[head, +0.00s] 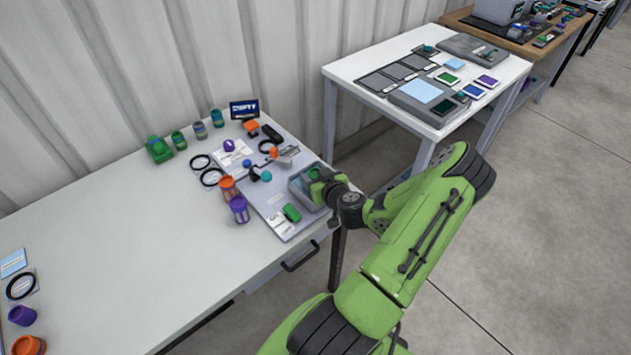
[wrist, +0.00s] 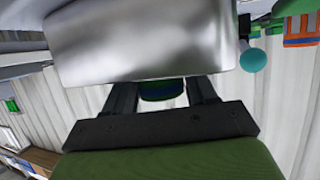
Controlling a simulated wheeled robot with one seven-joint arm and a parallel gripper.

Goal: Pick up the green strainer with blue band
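My gripper (head: 326,186) is low at the grey bin (head: 302,193) on the right end of the near table, in the head view. In the wrist view, a green thing with a dark blue band (wrist: 162,88), which looks like the green strainer, lies between the two fingers (wrist: 163,84). It nearly fills the gap. A grey metallic surface (wrist: 140,42), seemingly the bin, hides the fingertips and most of the strainer. I cannot tell whether the fingers press on it.
Several strainers or cups (head: 217,118) line the table's back. The table's middle is clear. Another white table (head: 385,55) stands behind right.

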